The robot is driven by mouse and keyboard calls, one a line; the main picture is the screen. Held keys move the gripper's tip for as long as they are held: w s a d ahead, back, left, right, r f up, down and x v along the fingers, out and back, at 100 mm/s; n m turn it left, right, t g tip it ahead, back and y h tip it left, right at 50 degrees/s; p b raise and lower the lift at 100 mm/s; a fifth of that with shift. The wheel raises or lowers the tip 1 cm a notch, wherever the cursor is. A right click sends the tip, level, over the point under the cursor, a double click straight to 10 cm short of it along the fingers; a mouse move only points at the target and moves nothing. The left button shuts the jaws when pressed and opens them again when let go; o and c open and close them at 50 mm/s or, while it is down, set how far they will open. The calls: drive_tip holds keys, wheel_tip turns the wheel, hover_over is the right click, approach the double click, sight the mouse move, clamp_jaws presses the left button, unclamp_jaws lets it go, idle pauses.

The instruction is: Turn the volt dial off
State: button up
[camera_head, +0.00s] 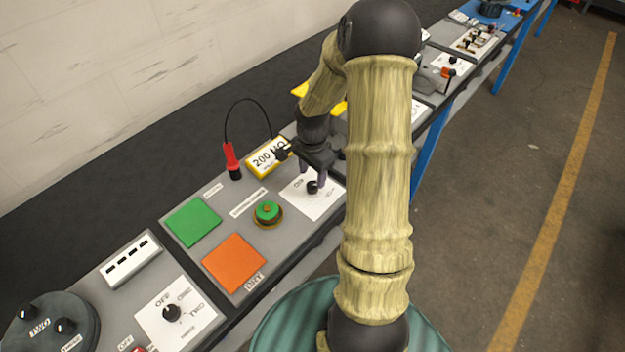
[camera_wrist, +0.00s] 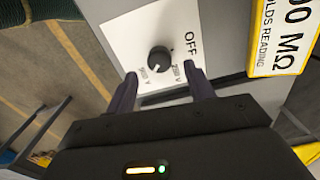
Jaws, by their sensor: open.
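The volt dial (camera_wrist: 159,59) is a small black knob on a white plate (camera_wrist: 118,30) marked OFF, with voltage labels around it. In the wrist view OFF is at the upper right of the knob, and the knob's pale pointer line faces the lower-left label. My gripper (camera_wrist: 160,82) is open, with one dark finger on each side just below the dial in the picture. The fingers look apart from the knob.
A yellow-framed meter reading 200 MΩ (camera_head: 268,158) stands beside the dial plate, with a red probe (camera_head: 231,160) on a black cable behind it. A green button (camera_head: 267,211), a green square (camera_head: 192,222) and an orange square (camera_head: 234,263) are on the left. Another dial (camera_head: 172,312) is nearer.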

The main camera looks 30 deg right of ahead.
sight(313, 184)
wheel_tip(313, 184, down, 4)
drive_tip(key=shift+r, duration=0.15)
drive_tip(key=shift+s, duration=0.15)
drive_tip(key=shift+c, duration=0.2)
drive_tip(key=c, duration=0.9)
